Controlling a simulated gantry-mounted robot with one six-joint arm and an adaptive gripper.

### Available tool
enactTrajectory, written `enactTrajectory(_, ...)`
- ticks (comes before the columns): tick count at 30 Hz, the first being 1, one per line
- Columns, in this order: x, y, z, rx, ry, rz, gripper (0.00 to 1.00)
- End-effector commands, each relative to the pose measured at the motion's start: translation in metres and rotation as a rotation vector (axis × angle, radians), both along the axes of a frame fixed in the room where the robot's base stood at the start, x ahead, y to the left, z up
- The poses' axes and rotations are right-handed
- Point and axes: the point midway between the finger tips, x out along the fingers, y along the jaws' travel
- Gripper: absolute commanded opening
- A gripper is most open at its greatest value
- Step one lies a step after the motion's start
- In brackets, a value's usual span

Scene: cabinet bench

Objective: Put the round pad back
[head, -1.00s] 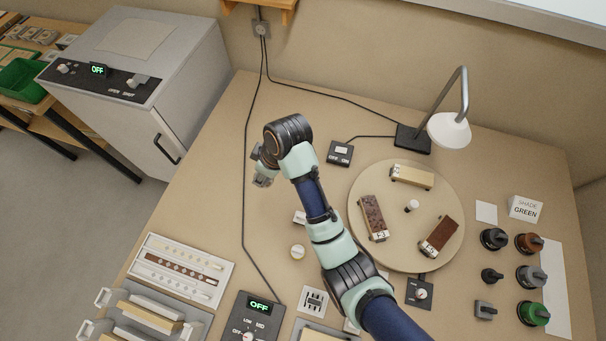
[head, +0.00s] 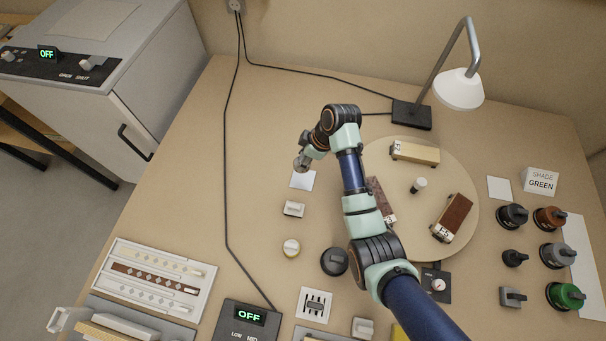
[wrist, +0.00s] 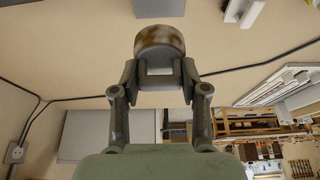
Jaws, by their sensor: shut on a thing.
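My gripper (wrist: 157,78) is shut on a short round pad (wrist: 160,40) with a mottled brown side, held between the fingertips in the wrist view. In the head view my gripper (head: 303,158) is left of the turntable, just beyond a white square (head: 303,181) on the bench. The pad looks small and greyish there, partly hidden by the fingers. I cannot tell its exact height above the bench.
A pale block (head: 293,209), a round white-and-yellow piece (head: 291,248) and a black round piece (head: 334,262) stand nearer. The turntable (head: 384,149) bears several blocks. A lamp (head: 460,89) stands behind.

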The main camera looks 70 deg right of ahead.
Motion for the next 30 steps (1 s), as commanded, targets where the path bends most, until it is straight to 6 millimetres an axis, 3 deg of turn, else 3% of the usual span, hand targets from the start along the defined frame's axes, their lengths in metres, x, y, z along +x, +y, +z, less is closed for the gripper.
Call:
enactTrajectory(1,0.000,0.001,-0.020,0.003,0.002,0.000,0.16)
enactTrajectory(4,0.000,0.000,-0.040,0.001,0.001,-0.001,0.16)
enactTrajectory(13,0.000,0.000,-0.056,0.001,0.001,0.000,0.16)
enactTrajectory(19,0.000,0.001,-0.092,0.002,0.001,0.000,0.16)
enactTrajectory(29,0.000,0.000,-0.095,-0.001,0.000,0.000,0.16)
enactTrajectory(30,0.000,0.000,-0.096,-0.001,0.000,0.000,0.46)
